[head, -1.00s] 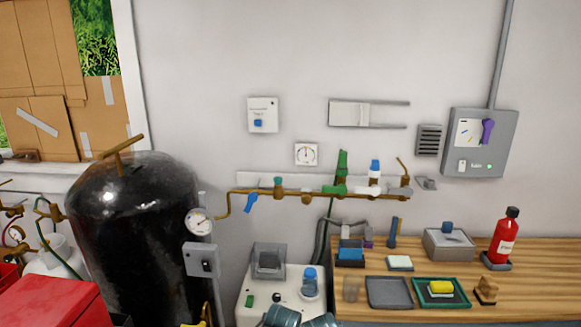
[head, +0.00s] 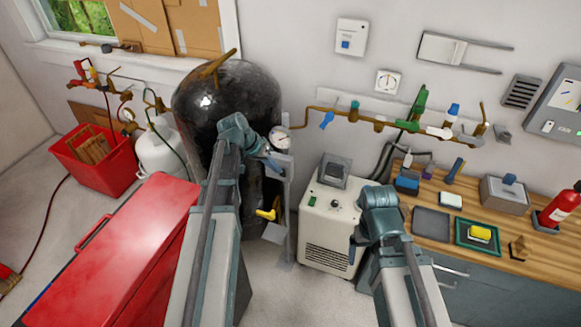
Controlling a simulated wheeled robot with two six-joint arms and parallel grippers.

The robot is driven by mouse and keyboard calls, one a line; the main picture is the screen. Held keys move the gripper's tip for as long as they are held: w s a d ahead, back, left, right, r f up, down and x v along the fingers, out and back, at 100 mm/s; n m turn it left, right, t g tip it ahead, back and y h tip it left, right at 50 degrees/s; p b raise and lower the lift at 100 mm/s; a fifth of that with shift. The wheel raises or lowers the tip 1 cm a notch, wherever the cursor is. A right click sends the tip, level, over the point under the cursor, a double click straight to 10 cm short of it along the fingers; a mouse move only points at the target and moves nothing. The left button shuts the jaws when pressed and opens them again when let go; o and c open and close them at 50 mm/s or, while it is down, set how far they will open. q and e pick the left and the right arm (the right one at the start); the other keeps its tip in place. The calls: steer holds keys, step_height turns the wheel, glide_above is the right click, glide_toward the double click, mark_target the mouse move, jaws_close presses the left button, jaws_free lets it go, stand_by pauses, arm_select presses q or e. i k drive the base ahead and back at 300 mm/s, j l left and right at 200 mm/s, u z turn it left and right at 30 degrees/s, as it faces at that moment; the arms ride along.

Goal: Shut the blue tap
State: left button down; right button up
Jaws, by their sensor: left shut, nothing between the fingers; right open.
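My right gripper (head: 355,244) is low in front of the white machine, well below the pipe. Its fingers are small and partly hidden by my wrist; it is open.
The black tank (head: 245,95) is at left. Green (head: 418,102) and blue-and-white (head: 450,114) fittings share the pipe. A white machine (head: 325,240) stands below; a wooden workbench (head: 465,200) is at right.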

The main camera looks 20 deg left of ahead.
mark_target(325, 122)
steer(key=i+l, duration=0.45)
steer(key=i, duration=0.15)
steer(key=i+j, duration=0.7)
steer(key=i+l+z, duration=0.05)
